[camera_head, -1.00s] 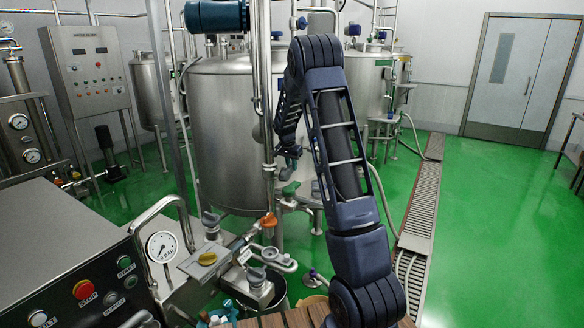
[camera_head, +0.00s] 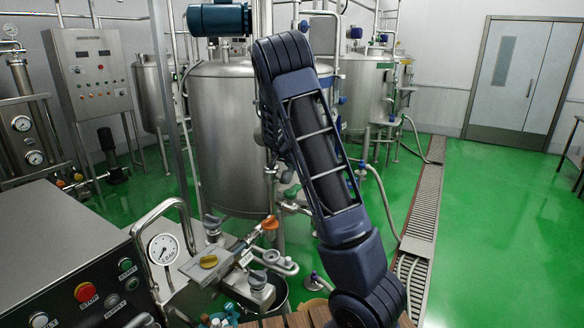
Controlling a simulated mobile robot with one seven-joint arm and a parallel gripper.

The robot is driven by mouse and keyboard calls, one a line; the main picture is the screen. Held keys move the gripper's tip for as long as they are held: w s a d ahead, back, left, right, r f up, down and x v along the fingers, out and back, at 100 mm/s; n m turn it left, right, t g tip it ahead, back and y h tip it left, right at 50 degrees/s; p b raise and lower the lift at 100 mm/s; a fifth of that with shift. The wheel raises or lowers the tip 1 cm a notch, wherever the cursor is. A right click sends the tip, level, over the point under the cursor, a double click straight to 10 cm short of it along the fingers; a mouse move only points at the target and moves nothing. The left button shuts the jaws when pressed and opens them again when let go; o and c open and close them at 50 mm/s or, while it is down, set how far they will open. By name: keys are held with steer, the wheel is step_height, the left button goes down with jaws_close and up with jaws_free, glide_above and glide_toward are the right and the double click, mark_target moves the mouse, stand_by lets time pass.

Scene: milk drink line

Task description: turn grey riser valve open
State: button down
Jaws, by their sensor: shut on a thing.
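The riser pipe (camera_head: 270,192) stands upright in front of the large steel tank. The grey riser valve (camera_head: 287,176) shows as a small grey part beside this pipe, close to my arm's far end. My gripper (camera_head: 281,162) is at that valve, shut on it, mostly hidden behind my own raised arm. The fingertips and the exact angle of the valve handle cannot be made out.
The large tank (camera_head: 222,140) stands behind. A control box (camera_head: 70,265) fills the lower left. Green floor (camera_head: 490,230) is clear at right.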

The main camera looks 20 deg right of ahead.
mark_target(285, 176)
steer(key=shift+s+a+r+t+h, duration=0.2)
steer(key=shift+s+a+t+h, duration=0.15)
steer(key=shift+t+h, duration=0.2)
steer(key=shift+s+a+r+t+h, duration=0.2)
steer(key=shift+a+t+h, duration=0.1)
steer(key=shift+t+h, duration=0.25)
steer(key=shift+s+a+r+t+h, duration=0.15)
steer(key=shift+s+a+t+h, duration=0.3)
steer(key=shift+t+h, duration=0.45)
steer(key=shift+s+a+t+h, duration=0.25)
steer(key=shift+s+t+h, duration=0.05)
steer(key=shift+t+h, duration=0.25)
steer(key=shift+s+a+t+h, duration=0.2)
steer(key=shift+s+t+h, duration=0.1)
steer(key=shift+t+h, duration=0.25)
steer(key=shift+s+a+t+h, duration=0.2)
steer(key=shift+a+t+h, duration=0.05)
steer(key=shift+t+h, duration=0.15)
steer(key=shift+s+a+f+t+h, duration=0.1)
steer(key=shift+s+f+t+h, duration=0.1)
steer(key=shift+f+t+h, duration=0.1)
steer(key=c, duration=1.3)
jaws_free()
steer(key=shift+r, duration=0.1)
steer(key=v, duration=1)
steer(key=shift+s+a, duration=0.25)
steer(key=shift+a, duration=0.05)
